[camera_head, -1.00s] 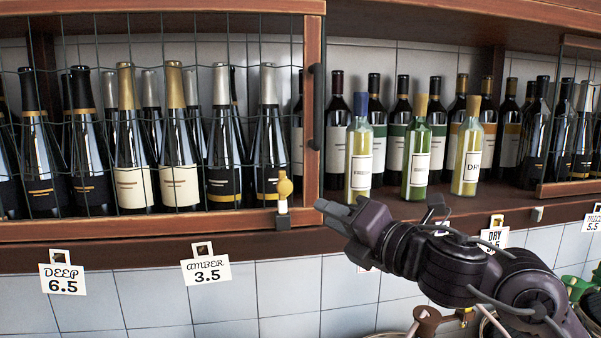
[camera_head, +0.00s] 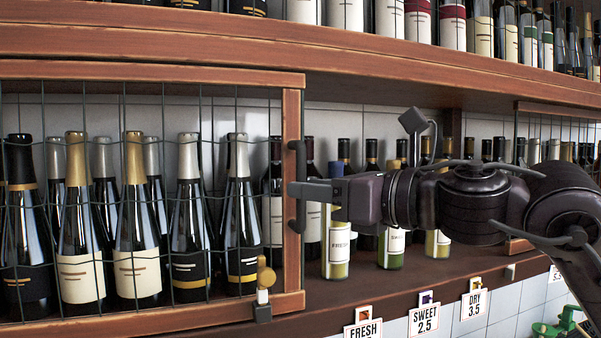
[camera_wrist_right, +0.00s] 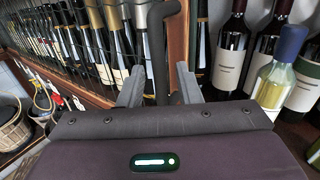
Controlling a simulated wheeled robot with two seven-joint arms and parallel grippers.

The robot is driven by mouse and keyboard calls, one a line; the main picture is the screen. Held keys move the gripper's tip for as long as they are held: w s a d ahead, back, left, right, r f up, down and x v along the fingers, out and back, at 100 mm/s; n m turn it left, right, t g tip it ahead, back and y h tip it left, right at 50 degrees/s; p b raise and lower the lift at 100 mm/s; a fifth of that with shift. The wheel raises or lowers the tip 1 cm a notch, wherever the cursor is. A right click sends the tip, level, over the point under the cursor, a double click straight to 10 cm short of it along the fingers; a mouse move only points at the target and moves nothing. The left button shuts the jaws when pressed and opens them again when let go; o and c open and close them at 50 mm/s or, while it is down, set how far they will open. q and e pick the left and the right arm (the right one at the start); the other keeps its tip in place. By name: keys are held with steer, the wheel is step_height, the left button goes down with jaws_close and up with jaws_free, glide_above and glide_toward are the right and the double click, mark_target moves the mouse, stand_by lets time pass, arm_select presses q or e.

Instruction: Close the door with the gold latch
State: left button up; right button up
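The mesh door has a wooden frame (camera_head: 291,120) and stands in front of bottles at the left. The gold latch (camera_head: 265,276) is at its lower right corner. A dark vertical handle (camera_head: 298,160) is on its right upright and also shows in the right wrist view (camera_wrist_right: 157,45). My right gripper (camera_head: 305,190) is at the handle's height, coming from the right. In the right wrist view its fingers (camera_wrist_right: 158,88) are apart, with the handle seen between them; contact is not clear. It hides part of the handle and a small bottle. My left gripper is not in view.
Price tags (camera_head: 424,318) hang from the shelf edge. A second mesh door (camera_head: 548,110) is at the far right. Baskets (camera_wrist_right: 12,125) show at the wrist view's left.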

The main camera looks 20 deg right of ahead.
steer(key=shift+p+x, duration=0.4)
steer(key=shift+x, duration=0.9)
steer(key=shift+s, duration=0.1)
jaws_close()
